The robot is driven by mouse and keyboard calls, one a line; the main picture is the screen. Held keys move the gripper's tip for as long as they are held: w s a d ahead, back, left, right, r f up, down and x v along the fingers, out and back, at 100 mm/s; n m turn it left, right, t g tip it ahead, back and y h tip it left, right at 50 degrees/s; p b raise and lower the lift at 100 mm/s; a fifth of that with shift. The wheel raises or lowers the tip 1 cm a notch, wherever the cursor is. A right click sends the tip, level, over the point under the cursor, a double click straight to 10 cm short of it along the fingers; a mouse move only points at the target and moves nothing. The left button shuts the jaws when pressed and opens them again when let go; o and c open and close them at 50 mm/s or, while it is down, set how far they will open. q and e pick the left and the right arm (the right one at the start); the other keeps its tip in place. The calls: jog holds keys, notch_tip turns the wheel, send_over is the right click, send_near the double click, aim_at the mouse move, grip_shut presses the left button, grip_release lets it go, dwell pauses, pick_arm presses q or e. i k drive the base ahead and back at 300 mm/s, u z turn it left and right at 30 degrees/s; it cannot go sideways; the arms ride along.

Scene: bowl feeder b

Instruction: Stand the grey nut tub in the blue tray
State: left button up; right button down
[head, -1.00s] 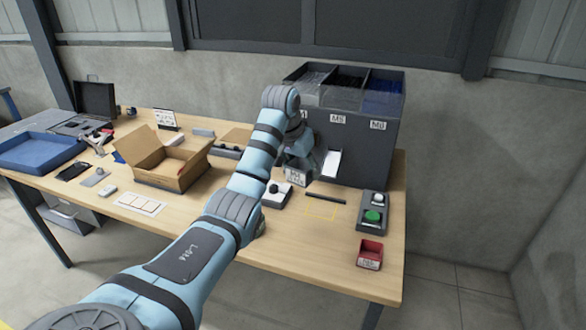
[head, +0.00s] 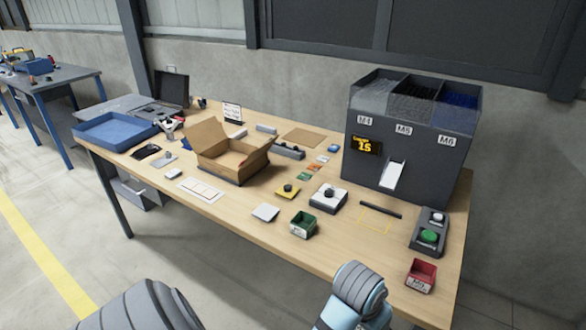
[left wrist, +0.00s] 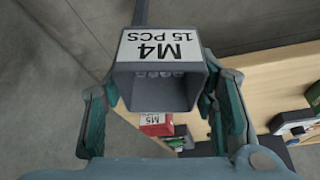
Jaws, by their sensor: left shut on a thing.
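The grey nut tub (left wrist: 160,94) shows in the left wrist view, with a white "M4 15 PCS" label and a few small nuts visible inside. My left gripper (left wrist: 160,84) is shut on it, one finger on each side. The tub is over the floor and table edge in that view. The head view shows only links of my arm at the bottom; gripper and tub are out of its frame. The blue tray (head: 84,136) lies at the far left end of the table, and its visible floor looks empty. My right gripper is not in view.
A red tub (head: 421,276) and button box (head: 429,232) are at right. The dispenser (head: 372,178) stands behind.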

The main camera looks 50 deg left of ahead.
aim_at(116, 134)
jog(key=u, duration=3.55)
jog(key=i, duration=4.5)
jog(key=z, duration=3.6)
